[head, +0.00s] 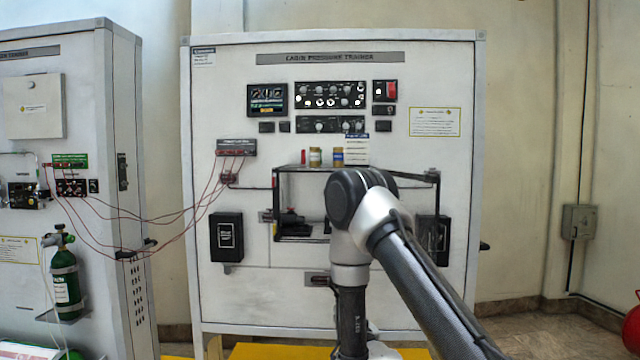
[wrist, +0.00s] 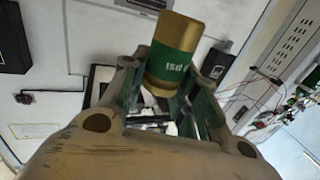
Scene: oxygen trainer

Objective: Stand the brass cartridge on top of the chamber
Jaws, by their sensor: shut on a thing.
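The brass cartridge (wrist: 178,45) with a green band shows in the wrist view. It sits between the fingers of my gripper (wrist: 163,97), which is shut on it. It looks tilted in that view. The chamber (head: 278,205) is the black-framed box on the front of the trainer panel in the head view. My arm hides the chamber's right part. My gripper and the cartridge cannot be made out in the head view, so their distance from the chamber top cannot be told.
On the chamber top stand a small red item (head: 303,157), a gold-and-green jar (head: 315,157), a gold-and-blue jar (head: 338,157) and a white card (head: 357,149). Black boxes (head: 226,237) flank the chamber. Red wires (head: 150,218) hang at left, near a green cylinder (head: 66,285).

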